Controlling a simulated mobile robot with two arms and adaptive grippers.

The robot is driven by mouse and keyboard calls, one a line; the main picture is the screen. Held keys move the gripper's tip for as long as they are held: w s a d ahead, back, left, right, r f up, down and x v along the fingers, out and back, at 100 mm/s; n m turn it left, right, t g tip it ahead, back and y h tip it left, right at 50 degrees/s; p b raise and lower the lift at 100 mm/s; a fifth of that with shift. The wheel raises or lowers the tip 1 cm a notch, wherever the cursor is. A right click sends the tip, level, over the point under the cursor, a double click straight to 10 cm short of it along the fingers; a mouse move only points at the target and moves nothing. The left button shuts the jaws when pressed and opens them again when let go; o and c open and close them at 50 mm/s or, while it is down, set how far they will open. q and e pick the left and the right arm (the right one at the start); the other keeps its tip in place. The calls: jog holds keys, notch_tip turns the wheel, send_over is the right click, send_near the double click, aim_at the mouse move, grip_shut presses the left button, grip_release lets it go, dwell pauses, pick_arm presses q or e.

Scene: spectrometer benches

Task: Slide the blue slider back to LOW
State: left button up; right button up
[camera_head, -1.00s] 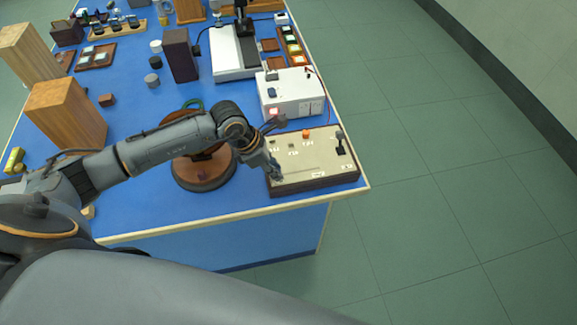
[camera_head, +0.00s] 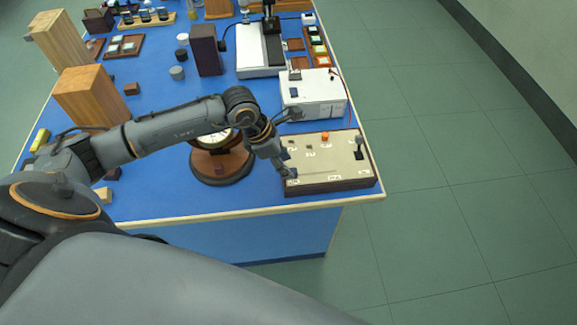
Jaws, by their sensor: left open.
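A control panel (camera_head: 330,177) with a beige top and dark sides lies near the front right corner of the blue bench. It carries an orange knob (camera_head: 325,136), a dark lever (camera_head: 359,150) and small labels too small to read. My left gripper (camera_head: 287,172) is over the panel's left front part, pointing down, open. The blue slider cannot be made out clearly; the gripper covers that end of the panel. I cannot tell whether the fingers touch it. My right gripper is not in view.
A white box instrument (camera_head: 318,105) stands right behind the panel. A round dial on a wooden stand (camera_head: 222,165) is left of the panel, close under my left arm. Wooden blocks (camera_head: 90,95) stand farther left. The bench edge runs just in front of the panel.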

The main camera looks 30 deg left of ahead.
pick_arm(q)
jog(key=v, duration=0.9)
jog(key=shift+s+f, duration=0.15)
